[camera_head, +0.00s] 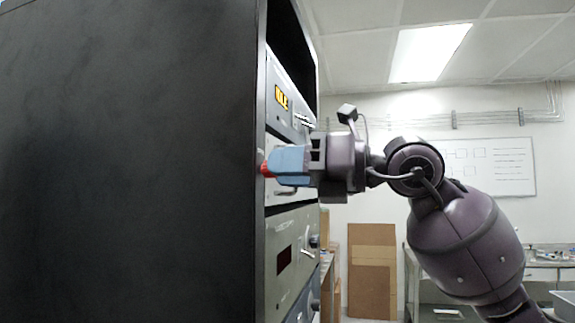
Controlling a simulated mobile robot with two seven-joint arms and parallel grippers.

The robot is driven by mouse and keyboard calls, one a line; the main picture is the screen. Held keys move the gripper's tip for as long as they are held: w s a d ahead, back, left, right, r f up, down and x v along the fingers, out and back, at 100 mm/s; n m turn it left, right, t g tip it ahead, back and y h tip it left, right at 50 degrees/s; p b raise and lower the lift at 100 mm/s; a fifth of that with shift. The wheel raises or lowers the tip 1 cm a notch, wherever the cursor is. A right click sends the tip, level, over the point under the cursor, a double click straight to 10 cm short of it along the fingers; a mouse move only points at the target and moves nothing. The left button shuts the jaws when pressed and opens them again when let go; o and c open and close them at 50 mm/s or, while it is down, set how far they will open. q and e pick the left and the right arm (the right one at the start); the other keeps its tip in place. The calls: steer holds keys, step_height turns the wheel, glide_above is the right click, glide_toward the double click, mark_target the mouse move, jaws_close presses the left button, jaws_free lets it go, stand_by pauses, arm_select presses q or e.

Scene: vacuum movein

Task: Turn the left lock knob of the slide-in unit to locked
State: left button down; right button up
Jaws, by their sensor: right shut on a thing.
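The slide-in unit (272,196) sits in the tall dark rack, its pale front panel seen at a steep angle. A red knob (265,169) shows at the left edge of that panel. My right gripper (275,168), with blue fingers, reaches in from the right and is shut on the red knob. The fingers cover most of the knob, so I cannot tell its turned position. My left gripper is not in view.
The dark side wall of the rack (130,160) fills the left half. A grey unit with a yellow display (281,97) is above, and another with a dark display (284,262) is below. A cardboard panel (372,270), workbench (550,262) and whiteboard (490,167) stand behind.

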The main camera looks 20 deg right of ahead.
steer(key=shift+m, duration=1.2)
steer(key=o, duration=0.9)
steer(key=shift+o, duration=0.2)
steer(key=shift+d, duration=0.1)
